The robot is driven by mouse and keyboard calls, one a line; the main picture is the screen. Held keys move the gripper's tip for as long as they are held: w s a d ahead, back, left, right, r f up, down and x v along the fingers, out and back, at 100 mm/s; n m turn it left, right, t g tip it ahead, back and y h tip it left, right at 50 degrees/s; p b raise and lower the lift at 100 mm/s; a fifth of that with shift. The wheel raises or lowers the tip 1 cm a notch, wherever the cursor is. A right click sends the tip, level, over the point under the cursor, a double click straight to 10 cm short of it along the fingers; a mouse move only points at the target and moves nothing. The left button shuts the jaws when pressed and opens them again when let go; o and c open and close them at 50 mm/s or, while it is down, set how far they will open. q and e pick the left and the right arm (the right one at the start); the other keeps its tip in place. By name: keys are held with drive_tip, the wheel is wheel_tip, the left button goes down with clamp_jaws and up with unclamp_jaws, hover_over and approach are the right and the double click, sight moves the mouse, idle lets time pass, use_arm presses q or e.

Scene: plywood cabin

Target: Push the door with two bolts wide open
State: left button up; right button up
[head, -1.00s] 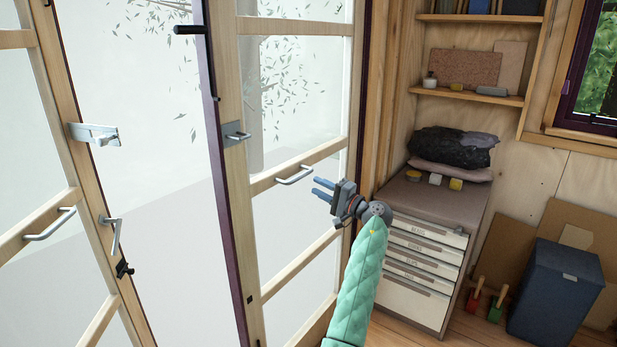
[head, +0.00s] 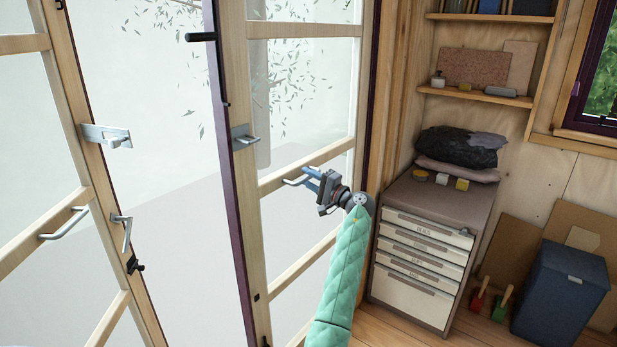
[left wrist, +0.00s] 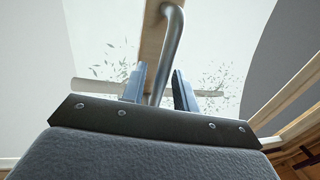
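Two glazed wooden door leaves stand in the head view. The right leaf (head: 233,80) has a grey bar handle (head: 298,181), a metal latch plate (head: 243,136) and a black bolt-like bar (head: 201,37) near the top. The left leaf (head: 92,180) has a bar handle (head: 64,224), a metal latch (head: 107,136), a small lever (head: 123,229) and a black fitting (head: 134,265). My left gripper (head: 307,178) is at the right leaf's handle. In the left wrist view its open fingers (left wrist: 158,72) stand either side of the handle bar (left wrist: 167,50). My right gripper is out of view.
A drawer cabinet (head: 418,262) with bags on top stands right of my left arm. A blue bin (head: 560,287) and leaning boards are farther right. Shelves (head: 478,95) hang above. A wide gap between the leaves opens onto pale ground outside.

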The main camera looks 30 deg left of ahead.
use_arm(q)
drive_tip(key=shift+a, duration=0.1)
clamp_jaws()
